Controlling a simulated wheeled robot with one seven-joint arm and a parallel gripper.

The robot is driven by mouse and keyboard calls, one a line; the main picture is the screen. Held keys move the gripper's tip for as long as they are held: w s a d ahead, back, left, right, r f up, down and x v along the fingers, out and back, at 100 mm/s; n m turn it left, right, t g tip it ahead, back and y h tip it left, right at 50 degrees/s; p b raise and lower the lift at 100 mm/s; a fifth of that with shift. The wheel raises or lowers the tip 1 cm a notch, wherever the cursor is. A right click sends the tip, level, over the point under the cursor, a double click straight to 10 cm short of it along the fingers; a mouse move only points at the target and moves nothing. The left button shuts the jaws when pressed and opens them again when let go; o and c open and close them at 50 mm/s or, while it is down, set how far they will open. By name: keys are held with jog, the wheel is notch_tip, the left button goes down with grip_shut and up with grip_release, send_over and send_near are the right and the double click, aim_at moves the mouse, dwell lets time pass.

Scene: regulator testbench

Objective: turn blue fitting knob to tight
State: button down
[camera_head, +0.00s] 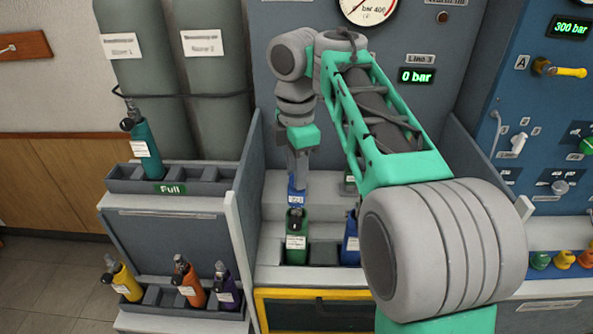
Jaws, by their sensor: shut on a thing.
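My gripper (297,178) points down at the middle of the bench, below the wrist of my green and grey arm. It is shut on the blue fitting (297,198), which has a small white label. The fingertips and the knob itself are too small to make out, so its turn position cannot be told. The fitting shows just above and behind a green cylinder (297,240) in the picture. Whether the two touch cannot be told.
A blue cylinder (351,240) stands right of the green one, partly hidden by my arm. A rack marked Full (200,203) holds a teal cylinder (145,148). Yellow, orange and purple cylinders stand lower left. A display (416,76) reads 0 bar.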

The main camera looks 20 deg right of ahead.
jog(key=shift+m, duration=0.3)
jog(key=m, duration=1.1)
jog(key=shift+m+b, duration=0.3)
jog(key=shift+b, duration=0.1)
jog(key=m, duration=0.6)
jog(key=shift+m, duration=0.3)
jog(key=m, duration=0.5)
dwell(0.3)
jog(key=c, duration=1.1)
grip_release()
